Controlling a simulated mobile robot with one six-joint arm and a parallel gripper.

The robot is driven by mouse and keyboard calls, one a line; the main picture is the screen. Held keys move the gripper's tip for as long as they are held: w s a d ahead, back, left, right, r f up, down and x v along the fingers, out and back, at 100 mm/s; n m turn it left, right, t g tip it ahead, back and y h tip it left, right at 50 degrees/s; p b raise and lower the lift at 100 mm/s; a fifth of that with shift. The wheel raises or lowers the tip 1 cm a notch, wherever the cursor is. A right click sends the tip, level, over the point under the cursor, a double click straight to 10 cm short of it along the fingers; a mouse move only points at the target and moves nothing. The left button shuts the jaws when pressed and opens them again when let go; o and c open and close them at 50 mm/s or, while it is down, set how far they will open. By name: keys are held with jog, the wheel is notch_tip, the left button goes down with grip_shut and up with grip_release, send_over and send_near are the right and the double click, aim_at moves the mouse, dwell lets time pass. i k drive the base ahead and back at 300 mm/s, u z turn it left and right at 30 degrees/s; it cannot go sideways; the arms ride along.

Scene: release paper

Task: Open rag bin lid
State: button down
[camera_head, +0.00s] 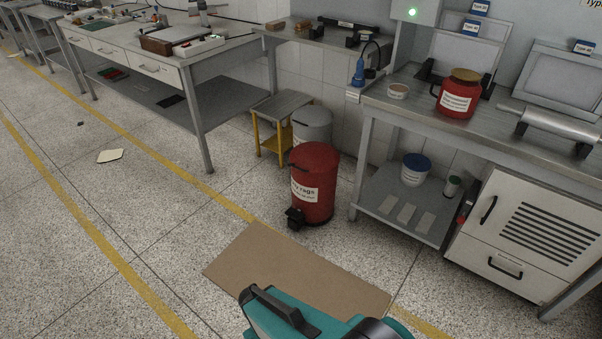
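The red rag bin (312,203) stands upright on the floor near the middle of the view. Its white label is partly readable and includes the word "rags". Its domed red lid (313,156) looks closed. A black pedal (295,215) sticks out low at its front left. A teal and black part of my own body shows at the bottom edge, apart from the bin. I cannot make out gripper fingers in this view.
A brown mat (290,275) lies in front of the bin. A grey bin (312,125) and a yellow-legged stool (282,106) stand behind it. A workbench (480,133) is to the right. The floor at left is mostly clear, with a paper sheet (110,156).

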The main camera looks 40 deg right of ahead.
aim_at(310, 157)
jog(key=i, duration=0.85)
jog(key=u, duration=0.05)
